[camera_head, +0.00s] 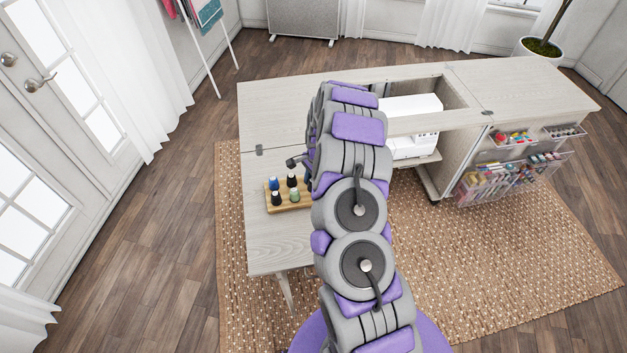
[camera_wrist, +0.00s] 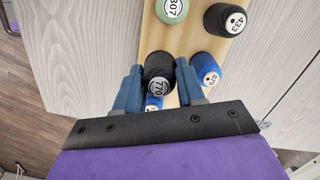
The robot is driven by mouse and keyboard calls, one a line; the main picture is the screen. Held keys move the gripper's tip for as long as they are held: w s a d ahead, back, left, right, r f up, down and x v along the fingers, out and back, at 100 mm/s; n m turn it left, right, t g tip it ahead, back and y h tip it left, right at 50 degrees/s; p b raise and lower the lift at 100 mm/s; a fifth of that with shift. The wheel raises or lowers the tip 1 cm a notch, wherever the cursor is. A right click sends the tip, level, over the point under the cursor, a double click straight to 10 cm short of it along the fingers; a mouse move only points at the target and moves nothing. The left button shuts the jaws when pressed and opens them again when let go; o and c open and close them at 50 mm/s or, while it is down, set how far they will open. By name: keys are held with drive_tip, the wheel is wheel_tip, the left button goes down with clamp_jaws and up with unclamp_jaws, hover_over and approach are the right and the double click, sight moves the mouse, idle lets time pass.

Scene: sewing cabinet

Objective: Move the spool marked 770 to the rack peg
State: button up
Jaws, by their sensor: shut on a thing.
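The spool marked 770 (camera_wrist: 158,66) is dark with a pale label, between the two blue-grey fingers of my gripper (camera_wrist: 160,82) in the wrist view. The gripper is shut on it. A pale wooden board (camera_wrist: 198,43) lies below and beyond, bearing other spools. I cannot tell whether spool 770 is clear of the board or how high it is. In the head view the board (camera_head: 271,209) sits on the table left of my arm, with several spools on it. My arm hides part of that area. I cannot make out a free peg.
A green spool 807 (camera_wrist: 172,9), a dark spool 433 (camera_wrist: 224,20) and a blue spool (camera_wrist: 204,70) stand near the held one. Another blue spool (camera_wrist: 153,103) shows beneath the jaws. A white sewing machine (camera_head: 412,108) stands right of my arm. The left tabletop (camera_head: 262,110) is clear.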

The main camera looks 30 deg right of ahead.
drive_tip(key=shift+f, duration=1.1)
drive_tip(key=o, duration=1.1)
drive_tip(key=shift+w+d+r+p, duration=0.1)
drive_tip(key=shift+d+r+p, duration=0.25)
drive_tip(key=shift+r, duration=2.5)
drive_tip(key=shift+d+r+p, duration=0.4)
drive_tip(key=shift+r, duration=2.5)
drive_tip(key=shift+w+d+r+p, duration=0.1)
drive_tip(key=shift+d+r+p, duration=0.25)
drive_tip(key=shift+r, duration=2.5)
